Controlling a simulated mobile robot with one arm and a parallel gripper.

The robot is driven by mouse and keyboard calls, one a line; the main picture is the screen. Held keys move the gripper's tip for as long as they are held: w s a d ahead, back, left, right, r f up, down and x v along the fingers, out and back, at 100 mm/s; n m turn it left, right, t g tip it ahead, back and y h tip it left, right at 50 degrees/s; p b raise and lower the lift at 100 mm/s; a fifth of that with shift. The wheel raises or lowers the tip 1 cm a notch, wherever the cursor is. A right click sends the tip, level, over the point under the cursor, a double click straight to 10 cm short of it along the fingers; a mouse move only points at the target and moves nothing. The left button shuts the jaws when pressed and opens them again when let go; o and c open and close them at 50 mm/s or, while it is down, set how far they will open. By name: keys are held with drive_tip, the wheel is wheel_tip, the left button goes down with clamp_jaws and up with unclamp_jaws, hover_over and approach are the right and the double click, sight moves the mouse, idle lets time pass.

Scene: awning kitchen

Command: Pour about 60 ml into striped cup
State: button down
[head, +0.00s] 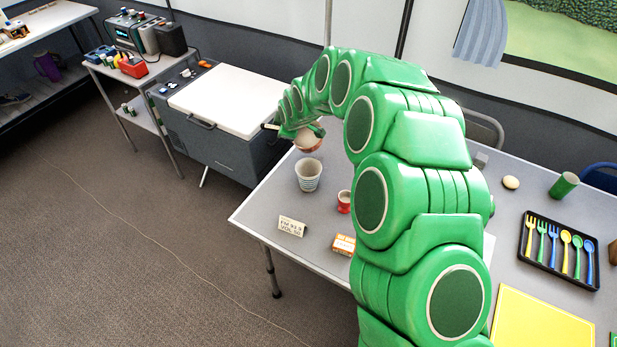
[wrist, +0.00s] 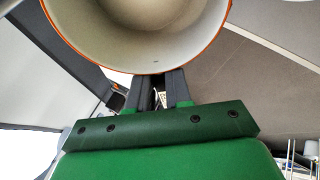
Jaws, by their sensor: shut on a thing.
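My gripper (wrist: 158,92) is shut on a vessel with an orange rim and cream inside (wrist: 150,45). In the wrist view its open mouth faces the camera and its upper part is cut off. No liquid can be made out in it. In the head view the held vessel (head: 309,144) is above and just behind the striped cup; its exact tilt is hard to tell. The striped cup (head: 308,177), white with blue bands, stands upright on the grey table. How much is in it cannot be made out. My arm hides part of the table.
A small red cup (head: 344,203) stands right of the striped cup. A lettered card (head: 292,227) and an orange box (head: 343,245) are near the table's front edge. A cutlery tray (head: 538,265), green cylinder (head: 564,185) and yellow mat (head: 538,325) lie right of my arm.

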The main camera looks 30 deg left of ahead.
drive_tip(key=shift+w+a+f, duration=0.1)
drive_tip(key=shift+w+f, duration=0.05)
drive_tip(key=shift+f, duration=0.1)
drive_tip(key=shift+w+a+g+b, duration=0.15)
drive_tip(key=shift+w+g+b, duration=0.4)
drive_tip(key=shift+w, duration=0.1)
drive_tip(key=shift+w+f+h, duration=0.15)
drive_tip(key=shift+f+h, duration=0.15)
drive_tip(key=shift+f, duration=0.05)
drive_tip(key=shift+w+g, duration=0.2)
drive_tip(key=shift+g, duration=0.05)
drive_tip(key=shift+w+f+b, duration=0.1)
drive_tip(key=shift+w+b, duration=0.05)
drive_tip(key=shift+b, duration=0.2)
drive_tip(key=w+d+f+m+g+h+b, duration=0.1)
drive_tip(key=w+f+g+b, duration=0.2)
drive_tip(key=w, duration=0.2)
drive_tip(key=shift+w+g, duration=0.15)
drive_tip(key=shift+g, duration=0.25)
idle(1.2)
